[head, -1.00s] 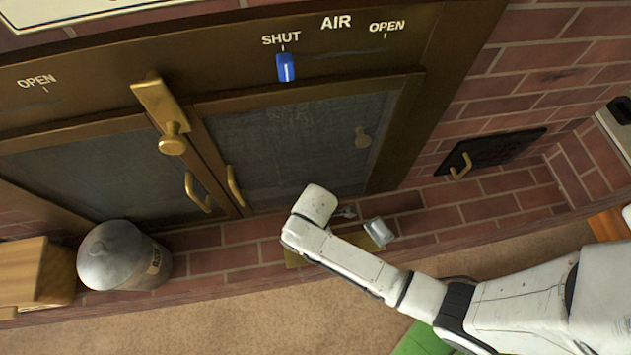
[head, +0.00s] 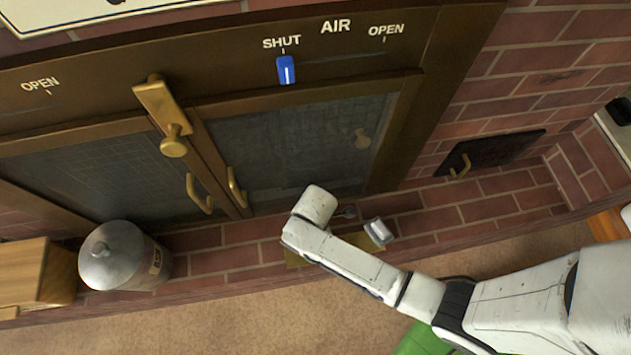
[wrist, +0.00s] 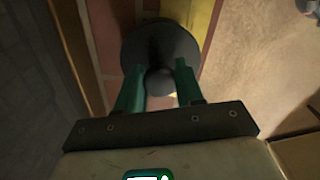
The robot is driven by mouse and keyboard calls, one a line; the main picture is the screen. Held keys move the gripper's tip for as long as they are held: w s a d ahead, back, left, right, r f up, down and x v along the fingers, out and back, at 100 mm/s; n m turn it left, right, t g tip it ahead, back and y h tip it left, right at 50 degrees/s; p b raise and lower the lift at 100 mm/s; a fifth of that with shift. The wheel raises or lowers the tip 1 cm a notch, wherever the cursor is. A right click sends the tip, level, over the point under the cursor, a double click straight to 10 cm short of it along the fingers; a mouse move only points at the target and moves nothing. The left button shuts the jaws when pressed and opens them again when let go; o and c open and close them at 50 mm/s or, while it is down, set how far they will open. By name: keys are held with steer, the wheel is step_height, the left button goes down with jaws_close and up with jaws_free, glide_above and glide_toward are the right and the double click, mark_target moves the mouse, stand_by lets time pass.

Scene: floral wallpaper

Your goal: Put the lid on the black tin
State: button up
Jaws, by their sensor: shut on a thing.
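In the wrist view my gripper (wrist: 160,85) is shut on the knob of a round, dark grey lid (wrist: 160,45). Its two green fingers are on either side of the knob, and the lid's disc spreads out beyond them. I cannot make out the black tin in either view. The lid covers part of the ground behind it, so I cannot tell what is directly under it. In the head view my arm reaches in over the brick ledge, and the gripper's fingers and the lid cannot be made out.
A grey metal canister (head: 112,262) with a lidded top stands at left on the brick ledge (head: 225,258), next to a wooden box (head: 30,275). A yellow strip (wrist: 203,25) lies behind the lid. Stove doors with brass handles (head: 236,188) rise behind the ledge. Carpet (head: 240,320) lies in front.

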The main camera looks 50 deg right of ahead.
steer(key=o, duration=1.6)
steer(key=shift+r, duration=0.1)
steer(key=shift+r+p, duration=3.45)
steer(key=shift+p, duration=0.45)
steer(key=shift+c, duration=0.4)
jaws_close()
